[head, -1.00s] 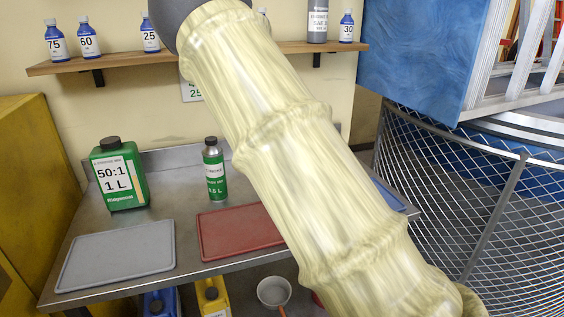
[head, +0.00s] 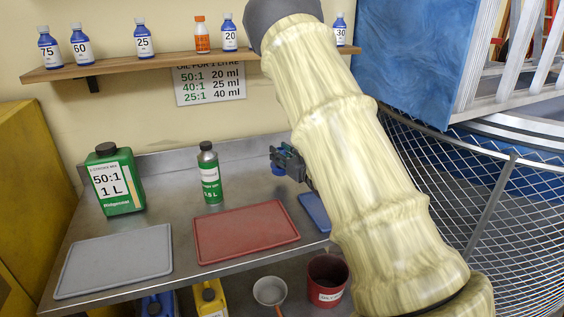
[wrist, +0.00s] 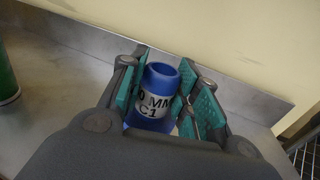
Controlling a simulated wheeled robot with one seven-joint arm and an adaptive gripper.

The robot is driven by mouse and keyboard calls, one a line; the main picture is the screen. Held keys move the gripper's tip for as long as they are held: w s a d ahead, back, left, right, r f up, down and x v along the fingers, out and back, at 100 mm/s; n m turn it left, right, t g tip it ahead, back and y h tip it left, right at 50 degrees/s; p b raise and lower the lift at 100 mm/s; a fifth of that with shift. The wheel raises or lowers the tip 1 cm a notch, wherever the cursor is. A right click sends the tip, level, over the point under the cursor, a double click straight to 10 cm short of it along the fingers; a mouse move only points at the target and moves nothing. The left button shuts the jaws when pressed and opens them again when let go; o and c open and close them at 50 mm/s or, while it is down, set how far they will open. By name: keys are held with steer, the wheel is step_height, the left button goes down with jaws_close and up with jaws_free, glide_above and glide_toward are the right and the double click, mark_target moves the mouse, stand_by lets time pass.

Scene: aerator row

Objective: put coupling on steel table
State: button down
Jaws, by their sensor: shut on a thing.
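The coupling (wrist: 155,95) is a blue ring-shaped piece with a white label reading "MM" and "C1" in the wrist view. My gripper (wrist: 160,88) is shut on it, with a teal pad on each side. In the head view my gripper (head: 280,160) shows at the right part of the steel table (head: 150,190), partly hidden behind my sleeved arm. A bit of the blue coupling (head: 278,169) shows at its fingers. The coupling appears to be held above the tabletop; I cannot tell how high.
A green 50:1 jug (head: 118,185) and a green bottle (head: 210,178) stand at the table's back. A grey mat (head: 115,262), a red mat (head: 245,232) and a blue mat (head: 315,212) lie in front. Bare steel shows between them. A shelf (head: 150,62) holds several bottles.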

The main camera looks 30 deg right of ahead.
steer(key=shift+f+p, duration=0.45)
steer(key=shift+f, duration=1.25)
steer(key=shift+f, duration=0.1)
steer(key=c, duration=1.1)
jaws_free()
steer(key=shift+o, duration=0.2)
steer(key=shift+s, duration=0.15)
steer(key=s+b, duration=0.3)
steer(key=s, duration=0.8)
steer(key=shift+s+d, duration=0.15)
steer(key=shift+s, duration=0.25)
